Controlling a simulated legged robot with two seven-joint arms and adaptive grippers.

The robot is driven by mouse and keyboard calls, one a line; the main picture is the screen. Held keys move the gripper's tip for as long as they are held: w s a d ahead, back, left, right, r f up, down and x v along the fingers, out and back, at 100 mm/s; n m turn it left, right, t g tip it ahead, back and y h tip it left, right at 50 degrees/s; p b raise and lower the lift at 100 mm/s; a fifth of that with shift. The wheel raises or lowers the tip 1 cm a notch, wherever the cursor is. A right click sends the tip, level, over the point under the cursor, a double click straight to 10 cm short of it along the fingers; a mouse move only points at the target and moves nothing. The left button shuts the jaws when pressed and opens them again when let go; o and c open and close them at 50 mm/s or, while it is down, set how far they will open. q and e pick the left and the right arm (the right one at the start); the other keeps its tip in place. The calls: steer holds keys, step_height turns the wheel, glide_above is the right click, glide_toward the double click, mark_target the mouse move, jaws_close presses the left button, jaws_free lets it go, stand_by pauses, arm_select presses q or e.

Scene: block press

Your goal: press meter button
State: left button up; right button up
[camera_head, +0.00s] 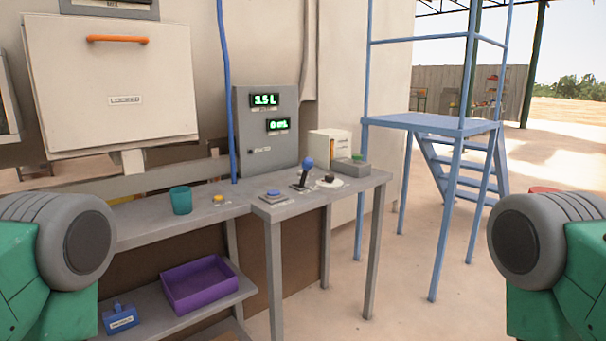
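The grey meter box (267,160) stands upright at the back of the workbench. It has two lit green displays; the upper one (265,100) seems to read 3.5 L and the lower one (277,125) a small value in mL. A tiny dark button with a label (258,150) is on its lower front. On the bench in front are a blue button on a grey base (273,195), a small yellow button (218,198), a dark knob (328,179) and a green-topped grey box (352,165). Neither gripper is in view; only parts of my arms show at both edges.
A blue-topped lever (307,167) stands up from the bench (300,210). A teal cup (180,200) is left of the yellow button. A white box (329,145) is behind the lever. A purple tray (200,285) and a blue box (121,319) sit on the lower shelf.

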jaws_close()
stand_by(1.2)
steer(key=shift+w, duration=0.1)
